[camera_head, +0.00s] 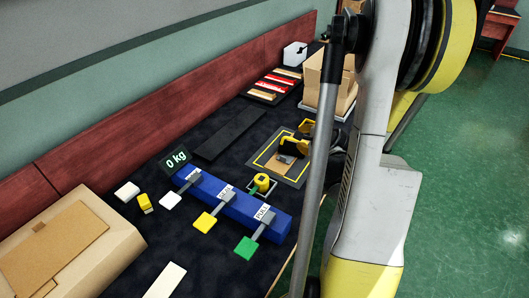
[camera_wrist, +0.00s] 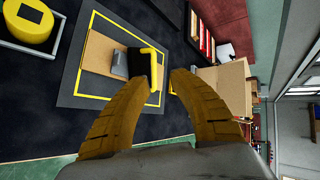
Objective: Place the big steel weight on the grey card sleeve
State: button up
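My gripper (camera_wrist: 157,80) is open and empty, its two yellow-brown fingers apart, above the right part of a dark mat (camera_wrist: 67,98) with a yellow outline. The mat also shows in the head view (camera_head: 258,168). A small grey block (camera_wrist: 119,64) lies on a brown card piece (camera_wrist: 97,52) inside the outline; it also shows in the head view (camera_head: 285,158). A black and yellow object (camera_wrist: 143,66) is beside it, past the fingertips. I cannot tell for certain which thing is the big steel weight or the grey card sleeve.
A yellow cylinder (camera_head: 262,181) stands in a grey frame beside the mat. A blue block (camera_head: 222,195) with several coloured levers is nearer, by a "0 kg" display (camera_head: 176,159). Cardboard boxes (camera_head: 311,78) stand behind. A dark flat strip (camera_head: 228,134) lies left of the mat.

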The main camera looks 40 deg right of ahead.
jog(key=w+a+r+n+y, duration=0.1)
jog(key=a+r+n, duration=0.25)
jog(key=a, duration=0.35)
jog(key=w+a+r+n+g+y, duration=0.1)
jog(key=w+a+r+n, duration=0.1)
jog(key=a+n, duration=0.35)
jog(key=w+a+r+n+y, duration=0.1)
jog(key=a+r+n, duration=0.15)
jog(key=a, duration=0.65)
jog(key=s+a+r+n+g+y, duration=0.1)
jog(key=s+a+r+n, duration=0.1)
jog(key=s+a+n, duration=0.4)
jog(key=s+a+r+n+g+y, duration=0.1)
jog(key=s+a+n, duration=0.5)
jog(key=a, duration=0.7)
jog(key=shift+s+r+n, duration=0.35)
jog(key=shift+r+n, duration=0.1)
jog(key=shift+n, duration=0.8)
jog(key=shift+d, duration=0.1)
